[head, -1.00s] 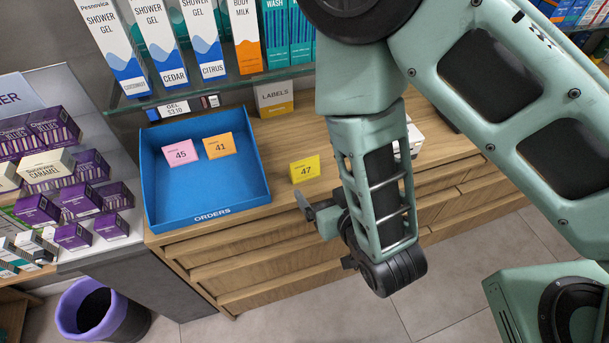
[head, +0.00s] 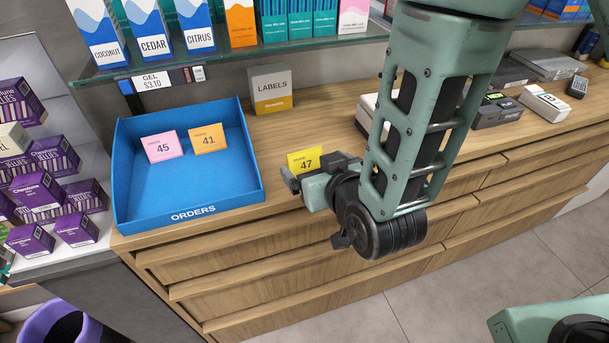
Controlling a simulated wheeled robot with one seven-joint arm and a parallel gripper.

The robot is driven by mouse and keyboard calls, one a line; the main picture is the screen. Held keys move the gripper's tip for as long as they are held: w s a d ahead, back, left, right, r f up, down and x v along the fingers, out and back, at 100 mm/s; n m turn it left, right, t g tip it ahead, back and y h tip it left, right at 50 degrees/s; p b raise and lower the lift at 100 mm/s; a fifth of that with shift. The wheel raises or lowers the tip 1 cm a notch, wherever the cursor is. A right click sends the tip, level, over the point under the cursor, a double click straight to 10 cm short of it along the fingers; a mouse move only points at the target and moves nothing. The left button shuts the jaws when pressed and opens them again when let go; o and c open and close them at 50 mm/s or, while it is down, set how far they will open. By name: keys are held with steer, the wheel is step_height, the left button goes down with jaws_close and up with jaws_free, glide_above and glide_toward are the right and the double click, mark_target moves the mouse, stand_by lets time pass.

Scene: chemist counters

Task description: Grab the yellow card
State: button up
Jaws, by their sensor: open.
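The yellow card (head: 305,159), marked 47, stands on the wooden counter (head: 273,142) just right of the blue tray. Its lower part is hidden behind my gripper. My gripper (head: 312,176) is open at the card, on its near side, with its fingers pointing toward the left and back. I cannot tell from this view whether the card is between the fingers. No contact can be made out.
The blue ORDERS tray (head: 252,186) holds a pink card (head: 162,146) marked 45 and an orange card (head: 209,139) marked 41. A LABELS box (head: 271,92) stands behind. A glass shelf (head: 232,57) with product boxes hangs above. Devices stand on the counter at right.

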mark_target(306, 160)
steer(key=shift+p+x, duration=0.5)
steer(key=shift+x, duration=0.7)
steer(key=shift+p+x, duration=0.7)
steer(key=shift+x, duration=2)
steer(key=shift+s+f, duration=0.1)
steer(key=shift+f, duration=0.05)
steer(key=c, duration=1)
